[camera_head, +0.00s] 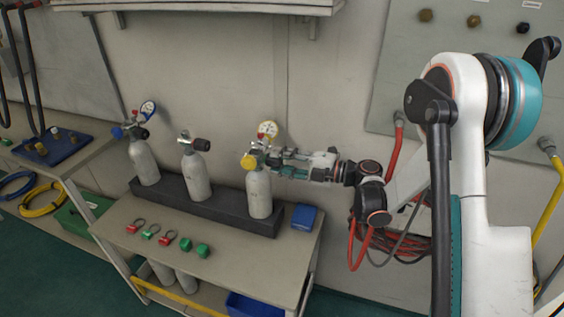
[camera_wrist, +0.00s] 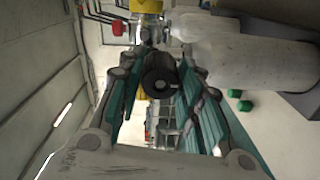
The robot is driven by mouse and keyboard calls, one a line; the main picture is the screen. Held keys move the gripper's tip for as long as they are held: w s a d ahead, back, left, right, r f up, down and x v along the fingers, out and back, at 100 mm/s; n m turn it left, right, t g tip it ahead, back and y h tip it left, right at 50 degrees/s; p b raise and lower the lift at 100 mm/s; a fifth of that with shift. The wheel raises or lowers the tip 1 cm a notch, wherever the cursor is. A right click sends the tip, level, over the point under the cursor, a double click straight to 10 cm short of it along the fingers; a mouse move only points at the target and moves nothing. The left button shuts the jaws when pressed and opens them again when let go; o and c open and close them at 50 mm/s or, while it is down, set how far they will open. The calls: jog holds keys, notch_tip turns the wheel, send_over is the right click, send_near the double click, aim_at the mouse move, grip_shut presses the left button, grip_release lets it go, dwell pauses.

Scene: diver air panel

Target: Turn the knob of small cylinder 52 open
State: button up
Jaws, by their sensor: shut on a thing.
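Three small grey cylinders stand upright in a black rack (camera_head: 228,210) on a table: a left one (camera_head: 145,163), a middle one (camera_head: 194,178) and a right one (camera_head: 259,195). No number is readable on them. My gripper (camera_head: 274,160) reaches in from the right at the valve of the right cylinder. In the wrist view my gripper (camera_wrist: 161,62) is shut on the black round knob (camera_wrist: 159,82), with a finger on each side. The cylinder body (camera_wrist: 225,48) lies to the right there. The knob is hidden in the head view.
The right cylinder carries a yellow fitting (camera_head: 249,162) and a gauge (camera_head: 268,129); the left has a blue fitting and gauge (camera_head: 148,108). Red and green pieces (camera_head: 166,238) lie in front of the rack. A blue box (camera_head: 304,216) sits right of it. Hoses hang near my arm.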

dwell(0.4)
jog(key=o, duration=1.1)
jog(key=v, duration=1.2)
